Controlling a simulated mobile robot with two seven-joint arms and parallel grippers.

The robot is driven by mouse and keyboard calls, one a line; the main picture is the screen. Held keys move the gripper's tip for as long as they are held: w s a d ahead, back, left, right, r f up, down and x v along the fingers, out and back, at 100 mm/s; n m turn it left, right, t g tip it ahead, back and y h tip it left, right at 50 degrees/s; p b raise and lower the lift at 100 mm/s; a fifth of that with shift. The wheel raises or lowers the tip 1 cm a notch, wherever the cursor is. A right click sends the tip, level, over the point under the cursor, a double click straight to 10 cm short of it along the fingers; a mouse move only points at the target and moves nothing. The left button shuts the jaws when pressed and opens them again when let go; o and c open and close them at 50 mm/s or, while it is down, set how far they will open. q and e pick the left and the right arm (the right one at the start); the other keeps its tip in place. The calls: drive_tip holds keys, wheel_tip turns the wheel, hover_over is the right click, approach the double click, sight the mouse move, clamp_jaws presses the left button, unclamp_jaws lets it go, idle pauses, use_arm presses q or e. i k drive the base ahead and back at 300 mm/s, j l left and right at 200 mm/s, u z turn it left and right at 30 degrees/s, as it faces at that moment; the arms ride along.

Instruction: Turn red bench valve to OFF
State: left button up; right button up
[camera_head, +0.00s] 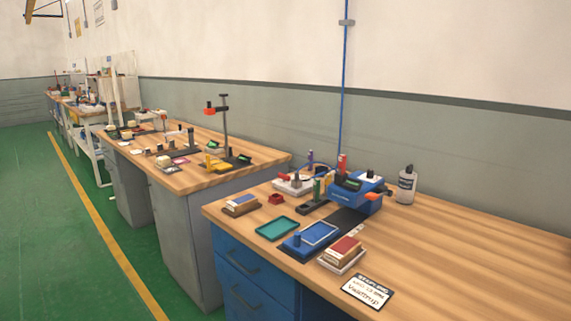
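I cannot tell for certain which thing is the red bench valve. A small red piece (276,198) sits on the near wooden bench (470,235), left of the blue machine (355,194). An upright red part (342,163) stands behind that machine, close to the foot of the blue wall pipe (344,90). No OFF marking is readable on either. Neither of my grippers is in view.
The near bench also holds a teal tray (277,228), a blue tray (318,234), a red-topped block (343,248), a label card (367,291) and a white bottle (406,186). The bench's right side is clear. Green floor (45,230) is open at left.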

sight(284, 177)
drive_tip(key=z, duration=0.9)
drive_tip(key=i+j+z, duration=0.1)
drive_tip(key=j+z, duration=0.55)
drive_tip(key=z, duration=0.15)
drive_tip(key=j+z, duration=0.45)
drive_tip(key=j, duration=0.7)
drive_tip(key=k+j+z, duration=0.15)
drive_tip(key=j, duration=0.55)
drive_tip(key=k+j+z, duration=0.15)
drive_tip(key=j, duration=0.25)
